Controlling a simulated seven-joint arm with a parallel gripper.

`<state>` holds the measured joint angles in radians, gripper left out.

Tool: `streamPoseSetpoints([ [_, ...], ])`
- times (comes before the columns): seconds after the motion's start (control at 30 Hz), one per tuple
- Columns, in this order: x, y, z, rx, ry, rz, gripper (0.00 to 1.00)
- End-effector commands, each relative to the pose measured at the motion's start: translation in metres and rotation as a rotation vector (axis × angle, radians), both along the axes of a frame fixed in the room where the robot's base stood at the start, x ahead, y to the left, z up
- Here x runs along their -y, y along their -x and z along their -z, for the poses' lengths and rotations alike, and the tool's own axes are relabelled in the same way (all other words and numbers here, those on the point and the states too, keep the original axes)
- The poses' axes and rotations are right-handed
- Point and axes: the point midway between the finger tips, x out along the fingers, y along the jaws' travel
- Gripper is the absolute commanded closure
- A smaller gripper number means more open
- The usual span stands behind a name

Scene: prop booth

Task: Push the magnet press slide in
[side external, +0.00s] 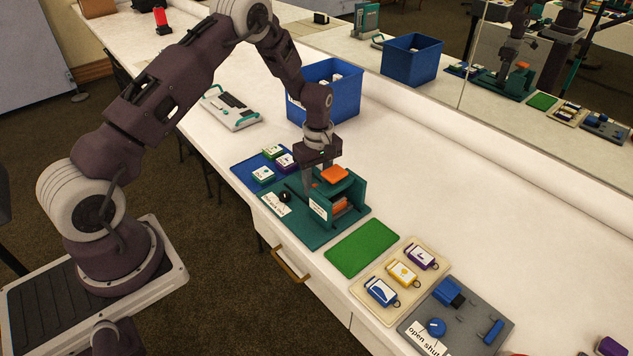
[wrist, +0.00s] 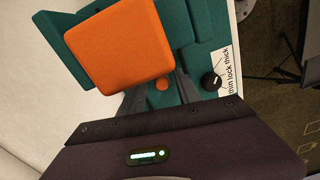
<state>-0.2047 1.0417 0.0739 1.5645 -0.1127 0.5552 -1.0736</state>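The magnet press is a teal unit with upright walls on a teal base (side external: 318,236), on the white bench. A flat orange pad (side external: 334,174) tops it, and stacked orange pieces (side external: 340,205) show inside. In the wrist view the orange pad (wrist: 120,45) fills the upper left, with a small orange button (wrist: 162,85) beside it. My gripper (wrist: 160,95) points down at the press; its grey fingers stand apart on either side of the button. The fingertips are partly hidden, and I cannot tell whether they touch. I cannot make out the slide's position.
A black dial (wrist: 211,82) with a "thin lock thick" label sits beside the press. A blue mat (side external: 244,170) with several small boxes lies left, a green mat (side external: 362,247) right. Beyond are a beige tray (side external: 384,311) and a grey panel (side external: 455,325). A blue bin (side external: 342,97) stands behind.

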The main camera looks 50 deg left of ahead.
Motion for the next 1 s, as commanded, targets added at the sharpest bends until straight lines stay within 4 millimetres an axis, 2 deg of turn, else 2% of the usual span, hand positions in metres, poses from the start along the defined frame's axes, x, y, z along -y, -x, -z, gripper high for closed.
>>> streamPoseSetpoints([
  [0.17,-0.001,0.000,-0.007,0.001,-0.002,0.000,0.60],
  [0.4,0.000,-0.002,-0.055,0.004,-0.001,0.001,0.60],
  [0.5,0.000,-0.002,-0.067,0.002,-0.002,0.000,0.60],
  [0.8,0.000,-0.001,-0.071,0.000,0.000,0.000,0.60],
  [0.87,0.001,-0.001,-0.077,0.006,0.000,0.011,0.60],
  [0.97,0.013,0.005,-0.121,0.052,0.000,0.106,0.60],
  [1.0,0.022,0.013,-0.150,0.081,-0.001,0.177,0.60],
])
